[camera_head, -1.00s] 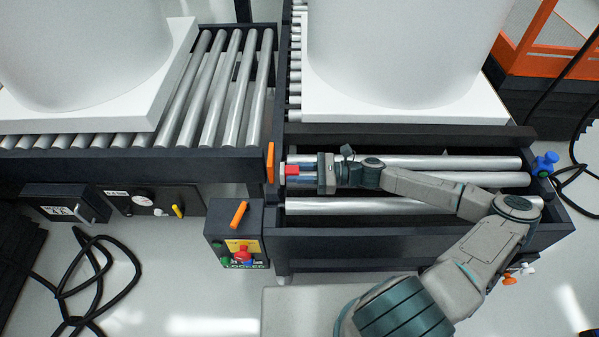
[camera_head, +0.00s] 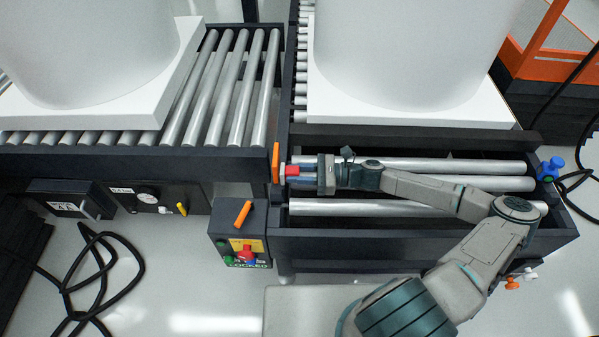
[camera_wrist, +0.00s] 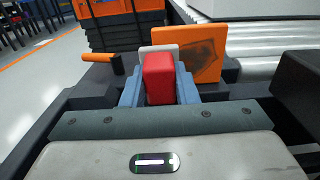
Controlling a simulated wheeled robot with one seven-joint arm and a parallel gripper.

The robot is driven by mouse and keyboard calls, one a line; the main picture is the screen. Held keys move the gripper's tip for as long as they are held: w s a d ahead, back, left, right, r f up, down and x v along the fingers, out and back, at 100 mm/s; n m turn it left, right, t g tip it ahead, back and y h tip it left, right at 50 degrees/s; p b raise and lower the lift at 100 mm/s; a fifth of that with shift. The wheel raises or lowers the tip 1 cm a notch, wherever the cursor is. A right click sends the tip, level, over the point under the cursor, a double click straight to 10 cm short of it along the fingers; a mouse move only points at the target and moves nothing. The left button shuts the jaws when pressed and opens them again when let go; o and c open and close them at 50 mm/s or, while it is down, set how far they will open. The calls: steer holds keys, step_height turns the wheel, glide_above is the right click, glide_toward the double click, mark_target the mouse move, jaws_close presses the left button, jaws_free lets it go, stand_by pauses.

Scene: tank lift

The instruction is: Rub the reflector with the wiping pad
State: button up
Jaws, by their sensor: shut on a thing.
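The reflector is an orange plate with a dark smudge, upright in the wrist view (camera_wrist: 205,52); in the head view it shows edge-on (camera_head: 276,162) at the corner of the roller frame. The wiping pad has a red grip block (camera_wrist: 158,80) and a pale pad face (camera_wrist: 147,50); the red block also shows in the head view (camera_head: 292,170). My gripper (camera_head: 305,171) is shut on the red block. The pale face is close to the reflector, towards its left edge in the wrist view. I cannot tell whether they touch.
A control box (camera_head: 240,246) with an orange handle (camera_head: 242,213) stands just below the reflector. White tanks on pale bases (camera_head: 420,113) rest on rollers behind. A dark frame rail (camera_head: 420,243) runs below my forearm. A black cable (camera_head: 95,275) lies on the floor.

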steer(key=shift+a, duration=0.4)
steer(key=shift+w, duration=0.1)
steer(key=shift+w+d, duration=0.15)
steer(key=shift+w, duration=3.55)
steer(key=shift+r, duration=0.1)
steer(key=shift+s+p, duration=0.1)
steer(key=shift+p, duration=0.2)
